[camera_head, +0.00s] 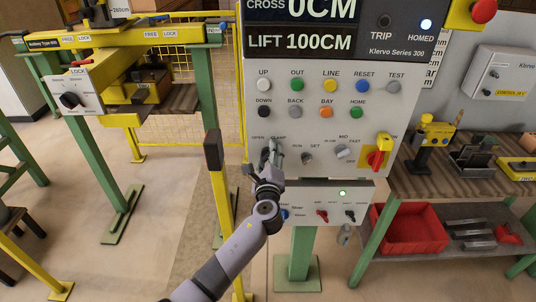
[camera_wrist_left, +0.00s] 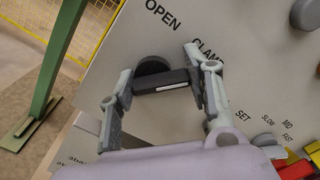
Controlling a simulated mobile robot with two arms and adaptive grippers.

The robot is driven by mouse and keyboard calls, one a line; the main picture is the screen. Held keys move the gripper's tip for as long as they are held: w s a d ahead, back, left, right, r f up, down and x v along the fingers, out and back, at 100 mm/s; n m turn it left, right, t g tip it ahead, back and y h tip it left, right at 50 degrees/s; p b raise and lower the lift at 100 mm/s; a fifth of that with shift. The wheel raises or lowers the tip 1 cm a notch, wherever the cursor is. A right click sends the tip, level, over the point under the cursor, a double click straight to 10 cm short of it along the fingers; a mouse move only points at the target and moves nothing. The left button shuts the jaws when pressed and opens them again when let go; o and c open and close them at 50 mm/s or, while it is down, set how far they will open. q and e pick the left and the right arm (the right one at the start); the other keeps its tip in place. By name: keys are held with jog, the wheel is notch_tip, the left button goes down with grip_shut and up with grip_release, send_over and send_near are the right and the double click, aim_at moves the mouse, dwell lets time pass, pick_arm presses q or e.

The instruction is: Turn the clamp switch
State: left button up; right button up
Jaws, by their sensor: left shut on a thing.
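The clamp switch is a dark rotary knob (camera_wrist_left: 152,66) with a raised black handle, under the OPEN and CLAMP labels on the light grey panel (camera_head: 325,115). A white line on the handle lies toward its right end in the left wrist view. My left gripper (camera_wrist_left: 163,82) is shut on the handle, one finger at each end of it. In the head view my left gripper (camera_head: 270,157) covers most of the switch, low on the left of the panel. My right gripper is not in view.
Close by are the RUN/SET knob (camera_head: 307,158), the MID/FAST selector (camera_head: 345,152) and a red-yellow switch (camera_head: 377,155). Push buttons sit above, and a lower box (camera_head: 320,202) carries small knobs. A black-topped yellow post (camera_head: 213,150) stands left of my arm.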

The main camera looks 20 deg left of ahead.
pick_arm(q)
jog(key=shift+f, duration=0.15)
dwell(0.4)
jog(key=o, duration=1.2)
jog(key=shift+c, duration=0.2)
jog(key=shift+s+d, duration=0.1)
jog(key=shift+s, duration=0.05)
jog(key=v, duration=1.1)
jog(key=shift+s, duration=0.35)
jog(key=shift+d, duration=0.1)
